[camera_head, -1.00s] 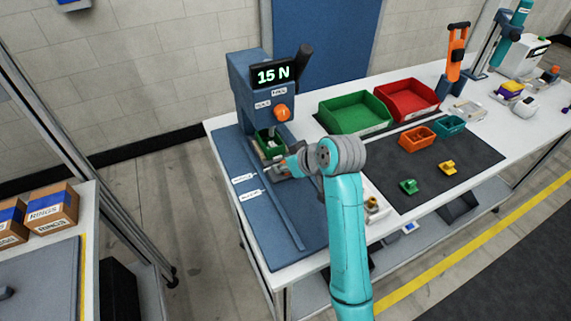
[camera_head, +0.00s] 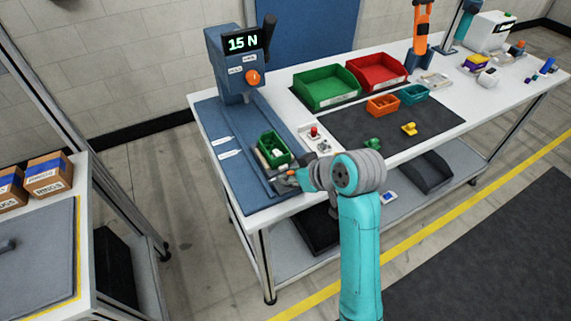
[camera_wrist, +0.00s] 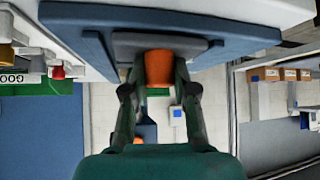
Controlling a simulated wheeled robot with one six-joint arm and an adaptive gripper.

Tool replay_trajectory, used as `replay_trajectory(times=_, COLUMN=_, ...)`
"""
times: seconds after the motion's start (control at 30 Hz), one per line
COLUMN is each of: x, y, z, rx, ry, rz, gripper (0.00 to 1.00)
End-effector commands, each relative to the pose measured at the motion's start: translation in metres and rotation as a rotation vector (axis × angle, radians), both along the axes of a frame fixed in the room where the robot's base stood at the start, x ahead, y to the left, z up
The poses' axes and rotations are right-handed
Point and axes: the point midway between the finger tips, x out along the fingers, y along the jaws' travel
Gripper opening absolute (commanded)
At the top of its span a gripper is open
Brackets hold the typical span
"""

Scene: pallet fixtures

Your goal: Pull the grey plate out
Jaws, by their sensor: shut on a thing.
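The grey plate (camera_head: 262,161) lies on the blue base, near its front end and clear of the blue press. A small green box (camera_head: 273,148) with something pale in it sits on the plate. My gripper (camera_head: 293,177) is at the plate's front end. In the wrist view, my gripper (camera_wrist: 159,88) is shut on the orange handle (camera_wrist: 159,68), one finger on each side. The underside of the dark grey plate (camera_wrist: 126,44) shows behind the handle. My wrist hides part of the plate's front in the head view.
The blue press (camera_head: 233,70) with a "15 N" display stands at the back of the blue base (camera_head: 222,170). A small box with a red button (camera_head: 314,133) is right of the plate. Green (camera_head: 326,88) and red (camera_head: 376,72) bins stand farther right. Floor is open before the table.

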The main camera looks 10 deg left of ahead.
Motion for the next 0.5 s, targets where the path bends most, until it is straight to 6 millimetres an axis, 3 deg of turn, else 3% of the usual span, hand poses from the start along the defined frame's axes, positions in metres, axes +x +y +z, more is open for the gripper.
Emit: replay_trajectory(times=0.5, x=-0.0120, y=-0.0082, z=-0.0014, rx=-0.003, ry=0.006, rz=0.001, gripper=0.00)
